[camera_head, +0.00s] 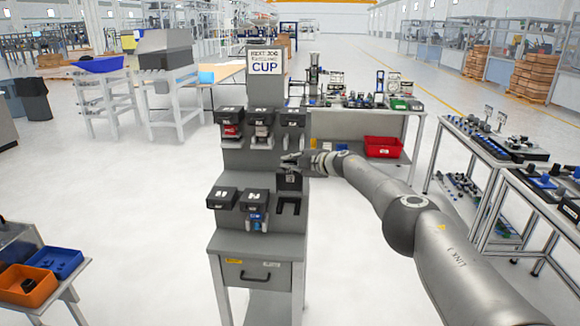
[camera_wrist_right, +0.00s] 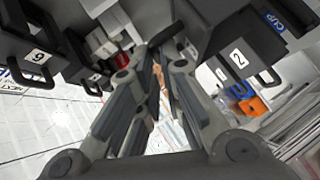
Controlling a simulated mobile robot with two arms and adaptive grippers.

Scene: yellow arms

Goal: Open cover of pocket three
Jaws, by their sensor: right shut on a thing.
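The grey station (camera_head: 262,245) carries two rows of black-covered pockets. In the lower row, the left cover (camera_head: 221,198) and the middle cover marked 2 (camera_head: 255,197) lie closed; cover 2 also shows in the right wrist view (camera_wrist_right: 237,60). At the lower right, the dark cover of pocket three (camera_head: 289,181) looks tilted up, unlike its neighbours, above a dark U-shaped part (camera_head: 289,205). My right gripper (camera_head: 290,163) is at its upper edge, shut on it. In the wrist view, the fingers (camera_wrist_right: 160,75) hide most of the contact. My left gripper is not in view.
Three black covers (camera_head: 262,117) of the upper row sit just above and behind my right gripper. A table with a red bin (camera_head: 383,147) stands behind right.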

